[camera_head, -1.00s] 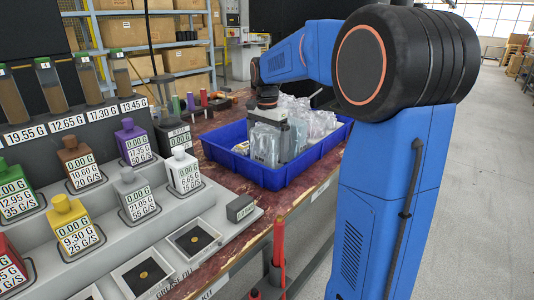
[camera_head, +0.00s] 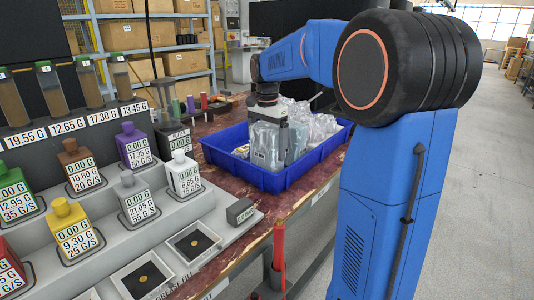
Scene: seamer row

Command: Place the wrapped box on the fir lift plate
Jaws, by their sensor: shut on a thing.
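My gripper (camera_head: 268,112) points down over the blue tray (camera_head: 283,181). It is shut on a clear-wrapped item (camera_head: 264,146) at the tray's left side, which I take to be the wrapped box. Its lower part is near other clear-wrapped items (camera_head: 312,128), and I cannot tell whether it touches them or the tray floor. I cannot make out a fir lift plate for certain. A green bottle-shaped block (camera_head: 11,184) stands on a dark plate at the far left of the grey stepped stand.
The grey stepped stand (camera_head: 190,218) holds several coloured, labelled blocks. Two framed dark squares with gold discs (camera_head: 148,277) lie at its front. Spools (camera_head: 190,104) stand behind the tray. A red post (camera_head: 279,245) stands by the bench edge. The floor at right is clear.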

